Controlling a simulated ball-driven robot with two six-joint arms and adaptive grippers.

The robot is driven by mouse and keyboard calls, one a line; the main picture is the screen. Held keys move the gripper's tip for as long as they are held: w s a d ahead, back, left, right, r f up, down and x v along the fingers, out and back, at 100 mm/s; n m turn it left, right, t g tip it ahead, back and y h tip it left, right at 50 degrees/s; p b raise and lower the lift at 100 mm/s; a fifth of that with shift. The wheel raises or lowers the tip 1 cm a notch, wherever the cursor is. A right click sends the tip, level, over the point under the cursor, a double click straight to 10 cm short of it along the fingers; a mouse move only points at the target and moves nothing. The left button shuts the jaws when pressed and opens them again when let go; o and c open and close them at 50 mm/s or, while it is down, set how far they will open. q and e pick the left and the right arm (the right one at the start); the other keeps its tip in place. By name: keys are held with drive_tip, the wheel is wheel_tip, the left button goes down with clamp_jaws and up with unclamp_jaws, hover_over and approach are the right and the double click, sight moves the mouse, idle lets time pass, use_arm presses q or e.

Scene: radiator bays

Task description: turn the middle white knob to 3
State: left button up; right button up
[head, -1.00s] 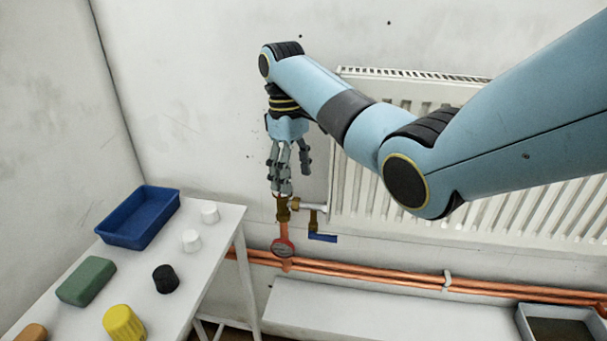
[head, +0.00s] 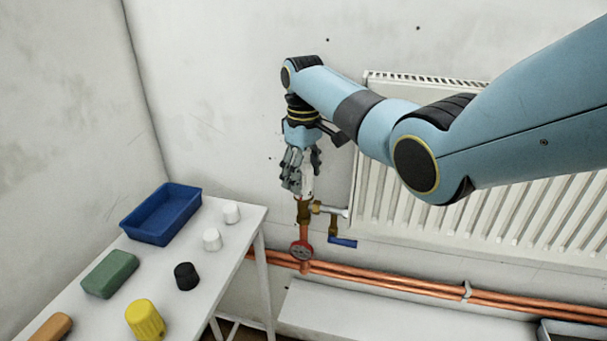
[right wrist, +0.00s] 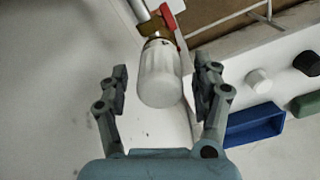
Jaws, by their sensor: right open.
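A white knob (head: 307,184) sits on a brass valve (head: 304,212) at the left end of the radiator, on top of a vertical copper pipe. In the right wrist view the white knob (right wrist: 160,78) shows between my two spread fingers, with a gap on each side. My left gripper is not in view.
A white table (head: 240,238) at left holds a blue tray (head: 165,238), loose white, black and yellow knobs, and a green block (head: 110,274). The radiator (head: 460,200) is right.

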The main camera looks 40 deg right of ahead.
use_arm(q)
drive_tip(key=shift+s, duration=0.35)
use_arm(e)
drive_tip(key=shift+c, duration=0.5)
drive_tip(key=c, duration=1.1)
drive_tip(key=shift+r+m+p, duration=0.2)
drive_tip(key=shift+m+p, duration=1.1)
drive_tip(key=shift+p, duration=0.15)
drive_tip(key=m+p, duration=0.2)
drive_tip(key=m, duration=0.1)
drive_tip(key=shift+m, duration=0.3)
drive_tip(key=m+p, duration=0.1)
drive_tip(key=m, duration=0.1)
drive_tip(key=shift+f+m+p, duration=0.1)
drive_tip(key=shift+m+p, duration=0.25)
drive_tip(key=shift+m, duration=0.05)
drive_tip(key=m+p, duration=0.1)
drive_tip(key=m, duration=0.2)
drive_tip(key=shift+m, duration=0.3)
drive_tip(key=m, duration=0.3)
drive_tip(key=shift+m+p, duration=0.3)
drive_tip(key=shift+p, duration=0.1)
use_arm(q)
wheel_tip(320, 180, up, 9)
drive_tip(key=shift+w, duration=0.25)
use_arm(e)
drive_tip(key=shift+m, duration=1.8)
